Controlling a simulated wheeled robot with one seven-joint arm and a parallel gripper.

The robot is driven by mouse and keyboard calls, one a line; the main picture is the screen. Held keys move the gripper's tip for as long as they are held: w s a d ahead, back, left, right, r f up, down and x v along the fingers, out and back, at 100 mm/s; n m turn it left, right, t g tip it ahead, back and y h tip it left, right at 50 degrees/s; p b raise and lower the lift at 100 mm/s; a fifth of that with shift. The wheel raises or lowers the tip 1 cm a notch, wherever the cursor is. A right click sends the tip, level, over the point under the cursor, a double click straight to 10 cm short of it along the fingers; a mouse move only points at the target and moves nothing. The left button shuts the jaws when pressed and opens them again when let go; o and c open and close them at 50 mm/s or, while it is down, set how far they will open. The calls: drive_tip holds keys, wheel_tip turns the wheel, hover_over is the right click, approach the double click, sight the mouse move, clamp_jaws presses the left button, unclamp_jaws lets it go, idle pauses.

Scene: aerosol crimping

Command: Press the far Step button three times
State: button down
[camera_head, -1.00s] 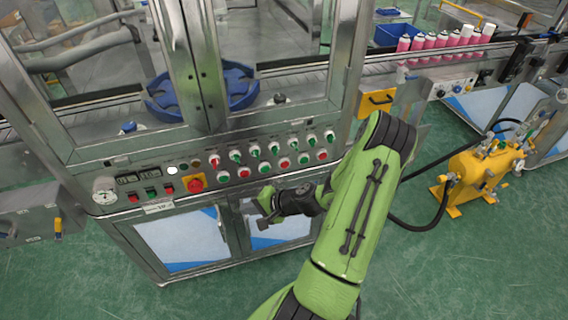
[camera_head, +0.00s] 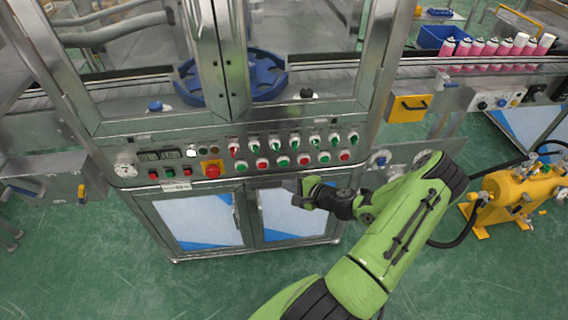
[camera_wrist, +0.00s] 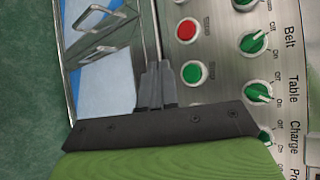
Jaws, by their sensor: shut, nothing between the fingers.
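The control panel (camera_head: 130,152) spans the front of the steel machine. No Step label is legible, so I cannot tell which is the far Step button. My gripper (camera_head: 300,190) is below this row, in front of the cabinet doors. In the wrist view my gripper (camera_wrist: 157,80) is shut and empty, its tips beside a green button (camera_wrist: 194,72) and apart from it in the picture. A red button (camera_wrist: 187,30) lies farther up.
Green selector knobs (camera_wrist: 255,42) labelled Belt, Table and Charge line the panel beside the buttons. A red emergency stop (camera_head: 212,170) on a yellow plate is to the left. A yellow pump unit (camera_head: 508,195) stands at right. Green floor in front is clear.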

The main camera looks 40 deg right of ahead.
sight(284, 163)
drive_tip(key=shift+w+d, duration=0.75)
drive_tip(key=shift+w, duration=0.3)
drive_tip(key=shift+w+d, duration=0.7)
drive_tip(key=shift+w, duration=0.35)
idle(0.3)
drive_tip(key=shift+w+d, duration=0.2)
drive_tip(key=shift+w, duration=0.15)
